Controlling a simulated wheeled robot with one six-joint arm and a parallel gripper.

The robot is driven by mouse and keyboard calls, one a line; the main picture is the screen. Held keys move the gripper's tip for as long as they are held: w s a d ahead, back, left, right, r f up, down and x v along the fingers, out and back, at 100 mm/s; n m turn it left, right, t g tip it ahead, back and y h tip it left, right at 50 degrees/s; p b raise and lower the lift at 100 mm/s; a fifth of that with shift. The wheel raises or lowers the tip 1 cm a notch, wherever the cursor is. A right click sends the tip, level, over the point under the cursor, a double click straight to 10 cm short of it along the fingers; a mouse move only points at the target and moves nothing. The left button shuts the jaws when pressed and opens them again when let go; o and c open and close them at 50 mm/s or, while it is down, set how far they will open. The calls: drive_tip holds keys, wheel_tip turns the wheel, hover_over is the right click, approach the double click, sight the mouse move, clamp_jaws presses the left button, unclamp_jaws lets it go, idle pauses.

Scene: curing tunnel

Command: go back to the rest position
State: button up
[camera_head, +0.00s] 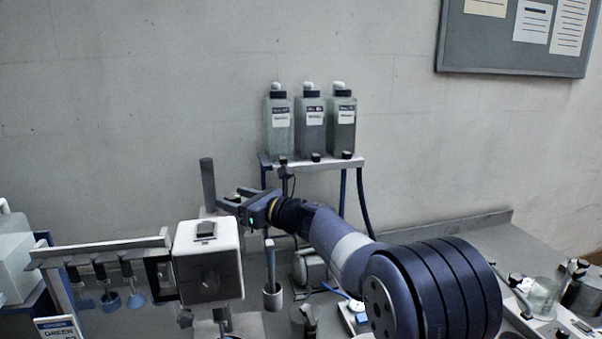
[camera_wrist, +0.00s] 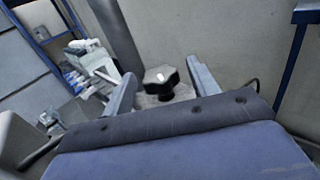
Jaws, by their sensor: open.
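My gripper (camera_head: 233,200) is at the end of my arm, above the bench and just behind and right of the white box-shaped unit (camera_head: 207,262). Its two fingers point left and stand apart. Nothing is held between the fingers. I cannot tell how far the knob is from the fingertips.
Three labelled bottles (camera_head: 311,125) stand on a rack behind my arm. A grey post (camera_head: 208,185) rises beside the fingers. A rail (camera_head: 100,249) with hanging cups runs left. Glassware (camera_head: 543,297) stands at the right.

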drive_tip(key=shift+n+g+y, duration=0.3)
drive_tip(key=shift+n+g, duration=0.1)
drive_tip(key=shift+g, duration=0.1)
drive_tip(key=shift+f+m+t+b, duration=0.1)
drive_tip(key=shift+m+t+b, duration=0.2)
drive_tip(key=shift+t+b, duration=0.1)
